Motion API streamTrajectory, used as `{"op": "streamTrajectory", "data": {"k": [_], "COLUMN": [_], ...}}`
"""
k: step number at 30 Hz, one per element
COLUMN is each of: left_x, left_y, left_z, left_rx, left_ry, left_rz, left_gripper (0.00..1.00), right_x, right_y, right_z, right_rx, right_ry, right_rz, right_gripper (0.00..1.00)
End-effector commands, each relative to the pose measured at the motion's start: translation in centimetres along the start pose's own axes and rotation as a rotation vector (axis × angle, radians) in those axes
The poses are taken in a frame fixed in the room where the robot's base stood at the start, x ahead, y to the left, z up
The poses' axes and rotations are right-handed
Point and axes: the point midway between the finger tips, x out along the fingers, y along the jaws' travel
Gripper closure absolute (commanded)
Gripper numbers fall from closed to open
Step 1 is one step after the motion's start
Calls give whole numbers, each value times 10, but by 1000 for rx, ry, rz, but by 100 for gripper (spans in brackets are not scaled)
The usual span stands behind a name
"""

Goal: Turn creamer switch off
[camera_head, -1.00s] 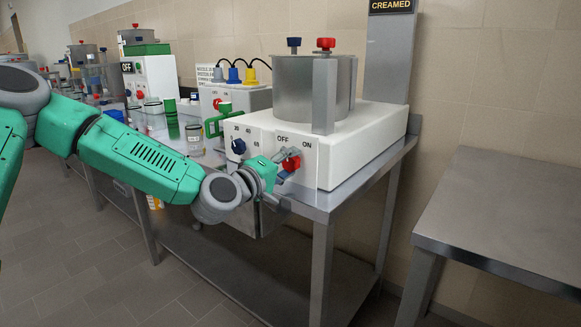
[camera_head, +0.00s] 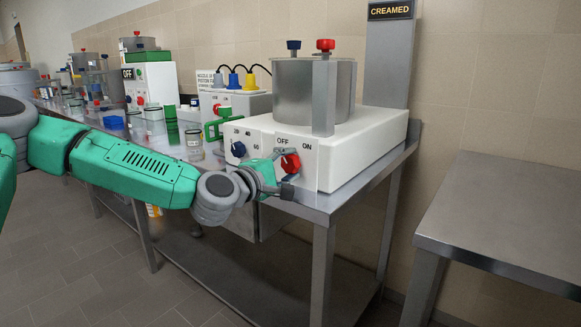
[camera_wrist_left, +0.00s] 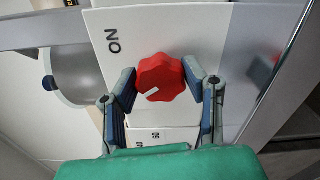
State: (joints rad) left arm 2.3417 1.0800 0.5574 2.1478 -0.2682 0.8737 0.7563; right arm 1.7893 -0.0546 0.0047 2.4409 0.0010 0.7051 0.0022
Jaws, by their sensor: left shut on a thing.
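The creamer is a white box (camera_head: 352,150) on a steel table, with a steel pot (camera_head: 295,90) on top. Its red switch knob (camera_head: 291,163) is on the front panel between the OFF and ON labels. My left gripper (camera_head: 284,172) is at the knob from the front left and shut on it. In the left wrist view the red knob (camera_wrist_left: 160,77) sits between the two fingers of my left gripper (camera_wrist_left: 161,80), its white mark slanting to the lower left. ON is readable there. My right gripper is not in view.
A dark blue knob (camera_head: 238,149) with numbers is left of the switch. A green handle (camera_head: 217,125) and glass jars (camera_head: 194,143) stand further left. An empty steel table (camera_head: 510,215) is at the right. A sign reading CREAMED (camera_head: 391,11) is above.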

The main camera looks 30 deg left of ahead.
Motion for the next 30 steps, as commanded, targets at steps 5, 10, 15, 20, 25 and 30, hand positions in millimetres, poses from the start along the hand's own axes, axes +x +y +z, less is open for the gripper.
{"op": "streamTrajectory", "data": {"k": [5,10,15,20,25,30], "left_x": [0,0,0,-1,-17,-53], "left_y": [-2,-3,-2,-1,0,-1], "left_z": [-4,-4,-2,0,0,-4], "left_rx": [-5,-4,-2,0,-3,-9], "left_ry": [11,10,6,3,4,5], "left_rz": [-3,-5,-3,-3,-1,0], "left_gripper": [90,41,41,41,41,41], "right_x": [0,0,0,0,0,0], "right_y": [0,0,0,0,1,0], "right_z": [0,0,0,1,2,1], "right_rx": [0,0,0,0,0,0], "right_ry": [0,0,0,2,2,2], "right_rz": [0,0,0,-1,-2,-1], "right_gripper": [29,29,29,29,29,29]}}
